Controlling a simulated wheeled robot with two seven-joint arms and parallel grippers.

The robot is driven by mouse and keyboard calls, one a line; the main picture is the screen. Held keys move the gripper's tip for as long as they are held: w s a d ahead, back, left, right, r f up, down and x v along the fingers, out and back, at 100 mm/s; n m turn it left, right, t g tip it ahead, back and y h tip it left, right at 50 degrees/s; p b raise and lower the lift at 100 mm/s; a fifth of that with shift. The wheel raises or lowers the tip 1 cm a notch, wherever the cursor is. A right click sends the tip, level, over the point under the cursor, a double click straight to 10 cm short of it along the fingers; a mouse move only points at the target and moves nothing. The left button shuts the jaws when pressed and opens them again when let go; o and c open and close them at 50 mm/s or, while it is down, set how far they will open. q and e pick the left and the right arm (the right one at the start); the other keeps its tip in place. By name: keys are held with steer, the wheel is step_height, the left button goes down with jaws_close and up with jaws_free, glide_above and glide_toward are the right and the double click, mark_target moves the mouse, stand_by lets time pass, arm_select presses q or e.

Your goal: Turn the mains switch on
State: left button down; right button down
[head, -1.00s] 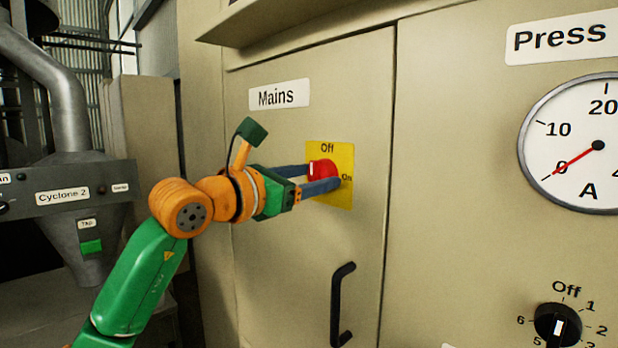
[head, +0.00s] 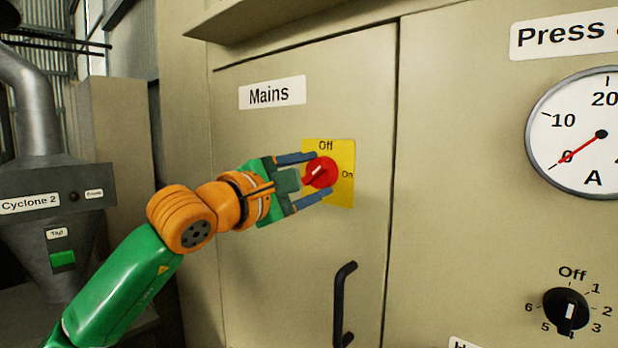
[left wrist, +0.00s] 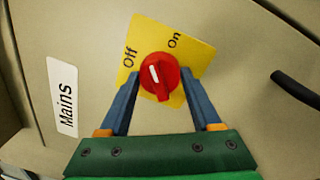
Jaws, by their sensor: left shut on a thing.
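The mains switch is a red rotary knob (head: 321,173) on a yellow plate (head: 343,194) marked "Off" at the top and "On" at the right. The white mark on the knob's handle points up and right, between "Off" and "On". My left gripper (head: 322,174) is shut on the knob, with one blue finger above it and one below. In the left wrist view, the knob (left wrist: 160,76) sits between the tips of my left gripper (left wrist: 160,78). My right gripper is not in view.
The "Mains" label (head: 272,93) is on the beige cabinet door (head: 280,290). A black handle (head: 343,300) sticks out below the switch. A gauge (head: 590,135) and a black selector knob (head: 567,309) are on the panel at the right. A grey Cyclone 2 unit (head: 60,215) stands at the left.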

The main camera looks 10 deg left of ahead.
arm_select(q)
steer(key=m, duration=0.4)
steer(key=shift+r, duration=0.1)
steer(key=shift+a+m+h+p, duration=0.1)
steer(key=shift+m+h+p, duration=0.4)
steer(key=shift+m, duration=1.8)
steer(key=shift+c, duration=2)
jaws_free()
steer(key=o, duration=0.3)
steer(key=shift+w, duration=0.15)
